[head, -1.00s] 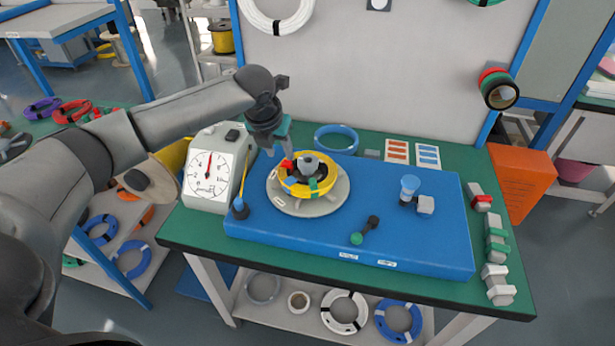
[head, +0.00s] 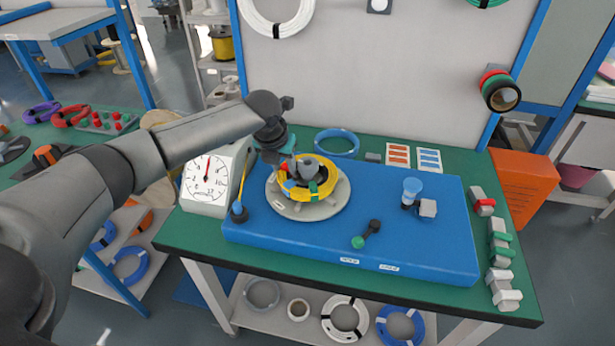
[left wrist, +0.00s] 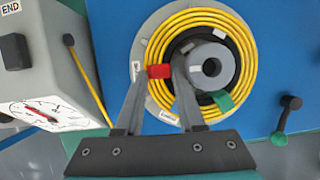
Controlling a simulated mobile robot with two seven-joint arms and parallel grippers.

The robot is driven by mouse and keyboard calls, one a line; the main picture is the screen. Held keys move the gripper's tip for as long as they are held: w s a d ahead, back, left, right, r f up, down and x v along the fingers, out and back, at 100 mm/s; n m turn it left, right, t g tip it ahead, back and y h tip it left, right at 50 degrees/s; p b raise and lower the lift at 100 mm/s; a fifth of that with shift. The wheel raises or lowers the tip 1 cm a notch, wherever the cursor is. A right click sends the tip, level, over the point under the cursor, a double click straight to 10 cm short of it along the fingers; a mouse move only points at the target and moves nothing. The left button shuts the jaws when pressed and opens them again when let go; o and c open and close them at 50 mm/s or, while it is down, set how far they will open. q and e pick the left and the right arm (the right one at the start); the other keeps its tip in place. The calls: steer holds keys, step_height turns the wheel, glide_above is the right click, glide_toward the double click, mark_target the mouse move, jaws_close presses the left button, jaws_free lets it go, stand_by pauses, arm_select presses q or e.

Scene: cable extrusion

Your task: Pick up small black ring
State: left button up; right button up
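A small black ring (left wrist: 236,62) lies around a grey hub (left wrist: 211,66), inside a yellow cable coil (left wrist: 192,17) on a round grey turntable. In the head view the black ring (head: 322,174) shows partly, with the hub in front of it. My left gripper (head: 284,178) is at the left side of the coil, pointing down. In the left wrist view its two fingers (left wrist: 161,68) stand apart, one on each side of a red tab (left wrist: 160,71). The right finger overlaps the ring's left edge. Contact cannot be told. My right gripper is not in view.
The turntable (head: 325,209) sits on a blue base plate (head: 420,228). A white dial box (head: 207,180) stands close on the left.

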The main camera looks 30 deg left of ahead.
arm_select(q)
jaws_close()
steer(key=shift+r, duration=0.1)
stand_by(0.3)
